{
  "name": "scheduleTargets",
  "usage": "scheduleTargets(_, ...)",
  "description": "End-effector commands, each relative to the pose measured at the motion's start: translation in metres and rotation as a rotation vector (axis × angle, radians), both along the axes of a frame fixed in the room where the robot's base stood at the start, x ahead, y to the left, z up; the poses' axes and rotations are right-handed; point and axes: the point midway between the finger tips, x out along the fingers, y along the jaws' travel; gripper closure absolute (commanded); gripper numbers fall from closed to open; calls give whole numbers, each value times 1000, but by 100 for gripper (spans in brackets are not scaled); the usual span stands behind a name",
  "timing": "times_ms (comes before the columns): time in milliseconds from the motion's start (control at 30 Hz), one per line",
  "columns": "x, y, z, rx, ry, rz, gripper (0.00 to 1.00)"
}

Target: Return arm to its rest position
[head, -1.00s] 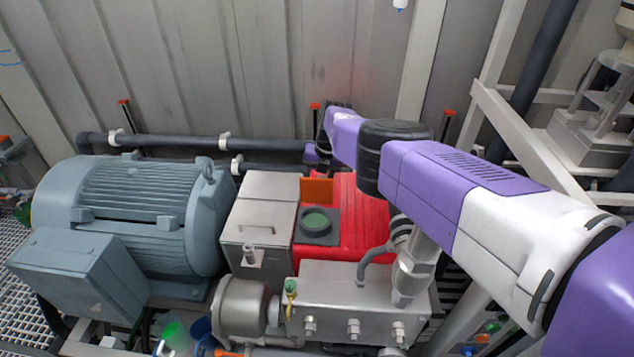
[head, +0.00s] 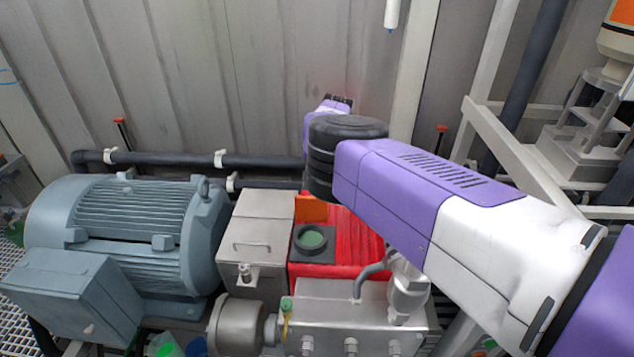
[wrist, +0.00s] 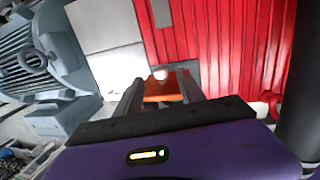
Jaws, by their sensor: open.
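Beyond the fingers is an orange block (wrist: 158,90) next to the red ribbed housing. In the head view my purple and white arm reaches in from the right and bends at a black joint. The gripper itself is hidden there behind the arm.
A grey motor (head: 130,235) stands at left, beside a metal box (head: 252,238). A round green-topped port (head: 311,238) sits on the red housing. A dark pipe (head: 180,160) runs along the back wall. White frame beams (head: 520,140) stand at right, behind my arm.

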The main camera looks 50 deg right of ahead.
Motion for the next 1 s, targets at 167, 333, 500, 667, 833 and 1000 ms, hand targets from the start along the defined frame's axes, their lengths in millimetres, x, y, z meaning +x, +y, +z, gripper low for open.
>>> scheduleTargets(167,-2,0,7,0,0,-1,54)
scheduleTargets(333,-2,0,8,1,1,-1,54)
scheduleTargets(500,-2,0,8,1,1,-1,54)
scheduleTargets(667,-2,0,8,1,1,-1,54)
scheduleTargets(833,-8,-7,2,-21,19,-5,54)
scheduleTargets(1000,-49,-55,-23,-193,145,-19,54)
